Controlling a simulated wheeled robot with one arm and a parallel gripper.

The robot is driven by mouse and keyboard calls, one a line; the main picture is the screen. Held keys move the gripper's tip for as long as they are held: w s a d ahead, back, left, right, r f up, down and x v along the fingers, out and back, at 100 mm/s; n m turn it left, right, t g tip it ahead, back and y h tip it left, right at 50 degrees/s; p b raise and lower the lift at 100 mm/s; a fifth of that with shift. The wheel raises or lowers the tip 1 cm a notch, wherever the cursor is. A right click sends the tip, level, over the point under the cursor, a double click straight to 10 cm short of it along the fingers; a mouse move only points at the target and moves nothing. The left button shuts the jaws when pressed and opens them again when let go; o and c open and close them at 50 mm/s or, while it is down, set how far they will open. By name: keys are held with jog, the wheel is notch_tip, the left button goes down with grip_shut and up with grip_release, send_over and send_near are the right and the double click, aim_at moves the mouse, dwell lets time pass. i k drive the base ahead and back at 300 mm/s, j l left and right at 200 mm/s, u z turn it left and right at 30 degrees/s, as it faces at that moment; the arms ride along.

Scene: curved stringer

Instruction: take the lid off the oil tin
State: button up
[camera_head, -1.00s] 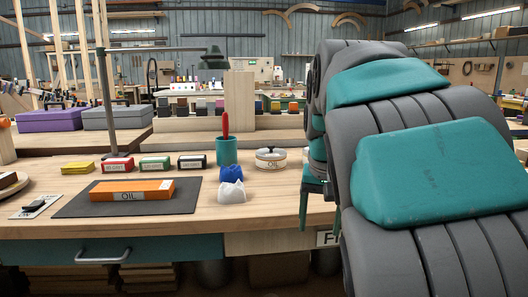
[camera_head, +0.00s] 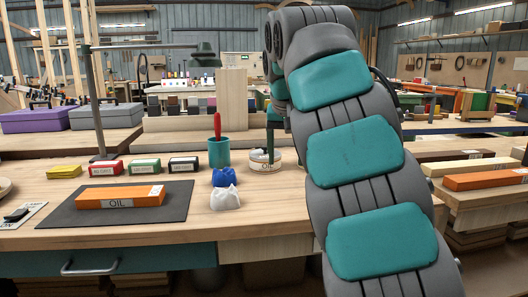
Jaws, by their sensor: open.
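The oil tin (camera_head: 266,168) is a short round cream tin marked OIL. It stands upright on the workbench right of the teal cup. Its lid (camera_head: 257,155) is on top, and my gripper hides the knob seen earlier.
A teal cup (camera_head: 219,153) with a red-handled tool stands just left of the tin. Blue (camera_head: 224,177) and white (camera_head: 224,198) crumpled pieces lie in front. An orange OIL block (camera_head: 120,196) rests on a dark mat (camera_head: 65,214). A wooden block (camera_head: 232,102) stands behind.

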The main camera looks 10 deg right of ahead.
aim_at(259, 154)
jog(key=i, duration=0.85)
